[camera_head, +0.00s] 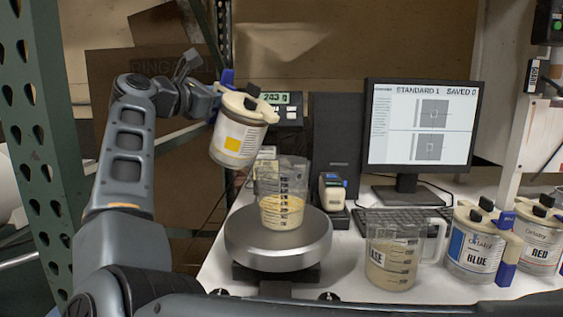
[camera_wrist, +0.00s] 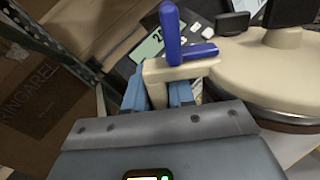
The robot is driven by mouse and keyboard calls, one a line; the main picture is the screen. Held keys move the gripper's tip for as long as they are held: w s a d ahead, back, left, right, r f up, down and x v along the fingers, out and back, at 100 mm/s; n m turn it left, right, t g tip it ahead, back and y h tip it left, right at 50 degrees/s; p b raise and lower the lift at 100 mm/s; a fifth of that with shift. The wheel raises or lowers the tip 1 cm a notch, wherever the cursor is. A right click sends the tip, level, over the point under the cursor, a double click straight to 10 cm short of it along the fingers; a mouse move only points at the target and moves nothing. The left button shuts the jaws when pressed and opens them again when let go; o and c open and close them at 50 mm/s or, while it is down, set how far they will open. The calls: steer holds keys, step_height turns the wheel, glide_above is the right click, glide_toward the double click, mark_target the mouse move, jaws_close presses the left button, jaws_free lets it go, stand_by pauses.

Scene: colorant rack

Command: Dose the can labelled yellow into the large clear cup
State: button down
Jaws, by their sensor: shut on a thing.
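The can with a yellow square on its label (camera_head: 238,142) hangs tilted in the air, above and left of a clear cup (camera_head: 281,190). Its lid carries a cream clamp with a blue handle, seen close in the wrist view (camera_wrist: 182,68). My gripper (camera_head: 218,92) is shut on this clamp at the can's upper left; its blue fingers show in the wrist view (camera_wrist: 170,92). The clear cup stands upright on a round scale (camera_head: 278,250) and holds pale yellow liquid. I cannot tell whether anything flows from the can.
The scale display (camera_head: 272,98) reads about 243 g. A jug marked BASE (camera_head: 393,262), a BLUE can (camera_head: 476,245) and a RED can (camera_head: 540,240) stand at the right. A monitor (camera_head: 420,130) and keyboard (camera_head: 398,220) are behind. A green rack post (camera_head: 45,130) is at the left.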

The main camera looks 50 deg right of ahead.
steer(key=shift+s+r, duration=0.15)
steer(key=shift+r, duration=0.25)
steer(key=shift+s+r+m, duration=0.4)
steer(key=shift+s+r, duration=0.05)
steer(key=shift+r, duration=0.2)
steer(key=shift+s+d+r+m, duration=0.1)
steer(key=shift+s+r+m, duration=0.1)
steer(key=shift+s+m, duration=0.25)
steer(key=shift+s+r+m, duration=0.15)
steer(key=shift+s+m, duration=0.1)
steer(key=shift+s, duration=0.35)
stand_by(1.8)
